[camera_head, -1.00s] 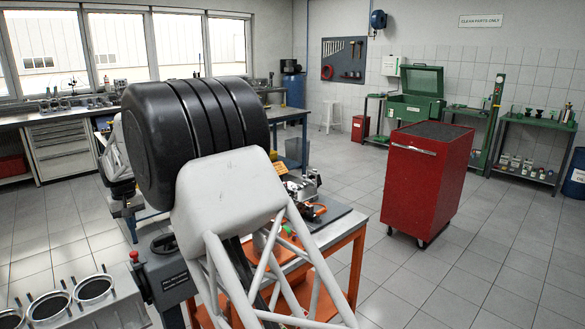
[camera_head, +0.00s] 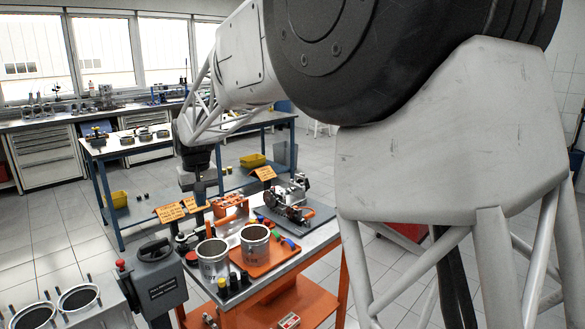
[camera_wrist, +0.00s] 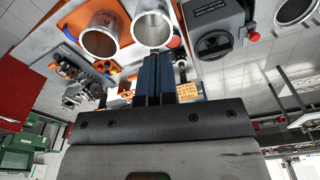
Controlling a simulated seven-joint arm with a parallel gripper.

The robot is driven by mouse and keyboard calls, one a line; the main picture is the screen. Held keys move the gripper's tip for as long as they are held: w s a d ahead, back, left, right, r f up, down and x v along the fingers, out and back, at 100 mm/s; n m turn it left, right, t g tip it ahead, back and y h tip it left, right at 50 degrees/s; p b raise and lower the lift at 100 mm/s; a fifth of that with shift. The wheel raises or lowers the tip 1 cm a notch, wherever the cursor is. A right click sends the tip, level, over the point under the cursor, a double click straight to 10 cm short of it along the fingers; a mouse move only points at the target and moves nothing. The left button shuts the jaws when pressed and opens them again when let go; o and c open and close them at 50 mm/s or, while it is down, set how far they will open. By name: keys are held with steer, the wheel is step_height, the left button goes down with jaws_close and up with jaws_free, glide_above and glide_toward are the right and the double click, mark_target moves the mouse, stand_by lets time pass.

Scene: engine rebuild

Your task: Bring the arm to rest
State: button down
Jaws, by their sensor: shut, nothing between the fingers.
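My gripper (camera_head: 199,190) hangs pointing down at the end of my arm, above the far left side of the orange-framed workbench (camera_head: 290,285). In the wrist view its two dark blue fingers (camera_wrist: 153,60) are together with nothing between them. Two metal cylinder liners (camera_head: 213,258) stand on the bench. They also show in the wrist view (camera_wrist: 99,42), beyond the fingertips and apart from them. My upper arm fills the right of the head view and hides what is behind it.
An orange tray (camera_head: 262,262) and a dark mat with an engine assembly (camera_head: 290,204) lie on the bench. A grey pedestal (camera_head: 158,282) stands at its left. A blue table (camera_head: 113,148) stands behind. A red cabinet (camera_head: 404,233) is partly hidden by my arm.

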steer(key=s+d+r+m, duration=0.1)
steer(key=s+d, duration=0.5)
steer(key=d, duration=0.3)
steer(key=s+d+r+m+t, duration=0.15)
steer(key=s+d, duration=0.35)
steer(key=d, duration=0.5)
steer(key=s+d+r+m, duration=0.1)
steer(key=s+d+r, duration=0.1)
steer(key=s+d, duration=0.55)
steer(key=s+d+f+m, duration=0.1)
steer(key=s+d+f, duration=0.3)
steer(key=s+d, duration=0.4)
steer(key=s+d+f+m, duration=0.2)
steer(key=s+d+f, duration=0.2)
steer(key=s+d, duration=0.5)
steer(key=s, duration=0.5)
steer(key=shift+s+f+h, duration=0.25)
steer(key=shift+s+h, duration=0.05)
steer(key=shift+s, duration=0.1)
